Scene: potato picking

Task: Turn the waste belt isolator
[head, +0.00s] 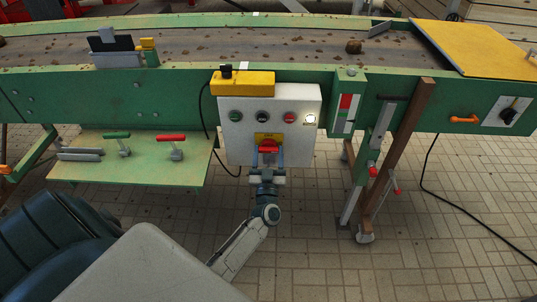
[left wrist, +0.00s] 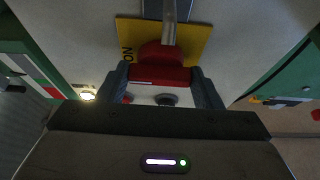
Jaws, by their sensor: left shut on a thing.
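The waste belt isolator is a red handle (head: 268,146) on a yellow plate (head: 265,138), low on a light grey control box. In the left wrist view the red handle (left wrist: 160,72) lies crosswise in front of the yellow plate (left wrist: 203,35), where the letters "ON" are partly readable. My left gripper (head: 267,158) has come up from below to the handle. In the left wrist view its two dark fingers (left wrist: 163,88) stand at either end of the handle, shut on it. My right gripper is not in view.
The grey box (head: 308,98) has several buttons and a lit white lamp (head: 310,119), with a yellow cover (head: 243,83) on top. A green shelf (head: 80,170) with red and green handled clamps is to the left. A brown post (head: 405,150) stands at right.

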